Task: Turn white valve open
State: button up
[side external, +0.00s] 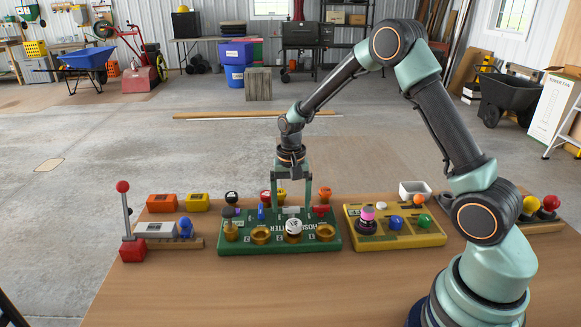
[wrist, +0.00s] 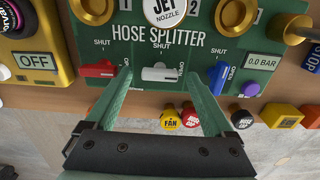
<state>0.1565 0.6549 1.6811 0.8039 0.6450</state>
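The white valve (wrist: 160,74) is the middle of three lever valves on the green hose splitter board (wrist: 262,60). Its lever lies crosswise in the wrist view, with "SHUT" printed above it and "OPEN" by its right end. In the side view the white valve (side external: 291,210) shows between my fingers. My gripper (wrist: 158,76) is open, with one finger on each side of the lever; contact is unclear. It also shows in the side view (side external: 292,206), pointing down over the board.
A red valve (wrist: 97,69) sits close to the left finger and a blue valve (wrist: 219,77) close to the right. Brass outlets line the board's front. A yellow board (side external: 432,238) stands to the right and a red-knobbed lever (side external: 123,187) to the left.

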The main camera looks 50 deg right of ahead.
aim_at(291, 207)
notch_tip(291, 207, up, 12)
dwell(0.6)
jog(key=shift+r, duration=0.1)
jog(key=s+a+r+n+t, duration=0.2)
jog(key=s+a+r+n, duration=0.1)
jog(key=s, duration=0.5)
jog(key=s+a+r+n+t, duration=0.3)
jog(key=s+a+r+n, duration=0.1)
jog(key=s, duration=0.4)
jog(key=shift+r+n+t, duration=0.3)
jog(key=shift+r+n, duration=0.15)
jog(key=shift+n, duration=0.65)
